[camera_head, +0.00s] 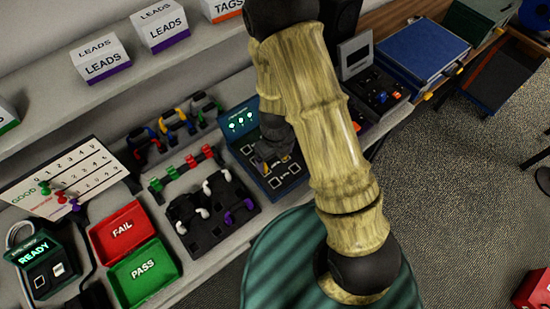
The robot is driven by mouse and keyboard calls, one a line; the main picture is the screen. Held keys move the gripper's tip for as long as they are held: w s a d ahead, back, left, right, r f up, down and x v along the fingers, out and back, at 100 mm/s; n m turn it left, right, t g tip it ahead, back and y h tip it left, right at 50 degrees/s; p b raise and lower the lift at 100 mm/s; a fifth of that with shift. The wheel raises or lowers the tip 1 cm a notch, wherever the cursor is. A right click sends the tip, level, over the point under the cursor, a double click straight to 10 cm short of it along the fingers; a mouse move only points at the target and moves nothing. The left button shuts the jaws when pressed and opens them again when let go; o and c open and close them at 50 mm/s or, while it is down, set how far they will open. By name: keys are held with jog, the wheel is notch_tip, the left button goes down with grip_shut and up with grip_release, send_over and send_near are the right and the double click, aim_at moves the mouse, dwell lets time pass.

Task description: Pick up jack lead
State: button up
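My gripper (268,165) is dark and hangs over the blue tester box (257,187) with green lights on its upper panel. Its fingers are small and dark against the box, so I cannot tell whether they are open. A black tray (218,232) to its left holds leads: white-ended leads (205,212) and a purple-ended lead (238,211). A rack behind holds leads with red and green ends (187,168). Coiled leads with blue, yellow and red parts (175,125) stand farther back. I cannot tell which one is the jack lead.
A red FAIL bin (121,238) and a green PASS bin (150,285) sit at the front left. A green READY device (45,265) stands left of them. White LEADS boxes (103,62) sit on the shelf above. My arm covers the bench's middle right.

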jog(key=c, duration=0.6)
jog(key=shift+r, duration=0.1)
notch_tip(320, 180, up, 10)
jog(key=shift+f+p, duration=0.1)
jog(key=shift+p, duration=0.35)
jog(key=shift+r+p, duration=1.55)
jog(key=shift+p, duration=0.45)
jog(key=shift+f, duration=0.1)
